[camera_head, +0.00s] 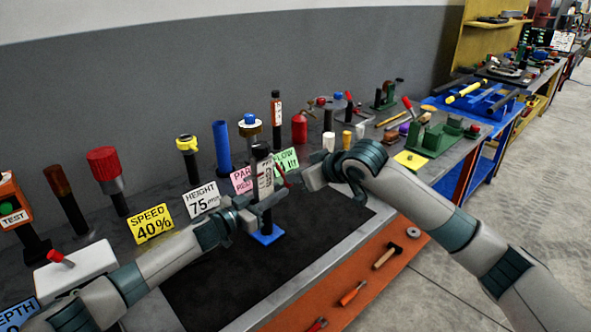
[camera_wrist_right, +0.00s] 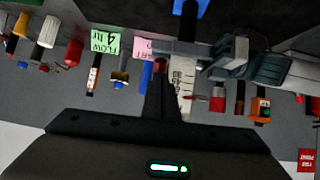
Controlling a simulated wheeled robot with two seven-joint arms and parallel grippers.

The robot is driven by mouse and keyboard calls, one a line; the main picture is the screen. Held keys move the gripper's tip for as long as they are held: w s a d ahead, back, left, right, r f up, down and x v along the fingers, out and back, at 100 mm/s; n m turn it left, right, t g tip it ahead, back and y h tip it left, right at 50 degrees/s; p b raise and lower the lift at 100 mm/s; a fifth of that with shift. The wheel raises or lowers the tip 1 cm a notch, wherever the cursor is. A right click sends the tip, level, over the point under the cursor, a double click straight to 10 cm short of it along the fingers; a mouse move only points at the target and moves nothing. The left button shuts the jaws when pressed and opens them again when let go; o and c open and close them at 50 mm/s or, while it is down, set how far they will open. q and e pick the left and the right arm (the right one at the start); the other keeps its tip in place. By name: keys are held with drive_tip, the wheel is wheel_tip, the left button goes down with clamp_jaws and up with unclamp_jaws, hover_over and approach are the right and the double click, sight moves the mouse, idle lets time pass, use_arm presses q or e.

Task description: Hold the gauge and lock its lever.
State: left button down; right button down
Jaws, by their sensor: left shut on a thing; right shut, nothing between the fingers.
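The gauge stands upright on a blue base (camera_head: 267,235) on the dark mat. It has a black column, a white scale (camera_head: 265,180) and a black top (camera_head: 261,150). A thin red lever (camera_head: 281,175) shows at its upper right side. My left gripper (camera_head: 262,210) is shut on the gauge's column below the scale. My right gripper (camera_head: 308,180) is shut and empty, just right of the lever; I cannot tell if it touches. In the right wrist view the scale (camera_wrist_right: 183,74) shows inverted beyond my right fingers (camera_wrist_right: 160,85), with my left gripper (camera_wrist_right: 225,60) beside it.
Behind stand several tools and signs: a yellow SPEED card (camera_head: 151,224), a HEIGHT card (camera_head: 201,199), a blue tube (camera_head: 222,147) and a red knob (camera_head: 104,163). A white box (camera_head: 75,268) with a red toggle stands left. The mat's front (camera_head: 225,300) is clear.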

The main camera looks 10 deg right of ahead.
use_arm(q)
drive_tip(key=shift+f, duration=0.2)
use_arm(e)
drive_tip(key=shift+r, duration=0.15)
drive_tip(key=shift+r, duration=0.65)
drive_tip(key=shift+s, duration=0.1)
drive_tip(key=s+f+v, duration=0.1)
drive_tip(key=f+v, duration=0.1)
drive_tip(key=v, duration=1.1)
drive_tip(key=shift+s+d, duration=0.35)
use_arm(q)
drive_tip(key=c, duration=1.5)
unclamp_jaws()
drive_tip(key=shift+r, duration=0.15)
drive_tip(key=shift+c, duration=0.2)
